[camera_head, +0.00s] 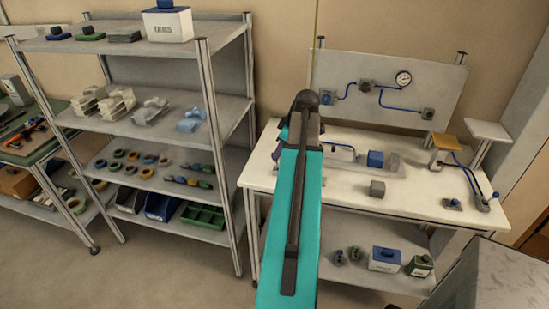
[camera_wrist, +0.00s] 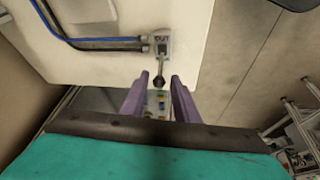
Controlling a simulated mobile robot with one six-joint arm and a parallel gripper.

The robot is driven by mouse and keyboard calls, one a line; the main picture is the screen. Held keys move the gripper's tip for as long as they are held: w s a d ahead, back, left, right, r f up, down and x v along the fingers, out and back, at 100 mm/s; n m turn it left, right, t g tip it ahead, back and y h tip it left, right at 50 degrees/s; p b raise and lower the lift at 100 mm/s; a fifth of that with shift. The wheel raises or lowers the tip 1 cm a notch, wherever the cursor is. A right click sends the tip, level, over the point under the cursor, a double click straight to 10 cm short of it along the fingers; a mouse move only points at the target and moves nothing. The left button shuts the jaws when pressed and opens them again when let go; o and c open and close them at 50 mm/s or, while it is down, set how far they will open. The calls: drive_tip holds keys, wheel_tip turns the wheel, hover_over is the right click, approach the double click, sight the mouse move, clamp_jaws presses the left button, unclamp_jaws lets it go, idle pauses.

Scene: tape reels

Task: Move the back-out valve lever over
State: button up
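In the wrist view, the back-out valve (camera_wrist: 161,40) is a small grey block with a label that seems to read "OUT". It sits near the edge of a white surface. My gripper (camera_wrist: 159,76) has two purple fingers standing apart. The knob appears between the fingertips with gaps on both sides; I cannot tell the exact depth. In the head view my teal arm hides most of my gripper, and I cannot make out the lever there.
Blue and black hoses (camera_wrist: 95,43) run into the valve from the left. In the head view, a white bench (camera_head: 410,205) holds small blocks and stands on the right. A gauge panel (camera_head: 433,88) rises behind it. A loaded grey shelf rack (camera_head: 208,95) stands left of my arm.

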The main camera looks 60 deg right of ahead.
drive_tip(key=shift+p+x, duration=0.65)
drive_tip(key=shift+x, duration=1.75)
clamp_jaws()
drive_tip(key=shift+a, duration=0.2)
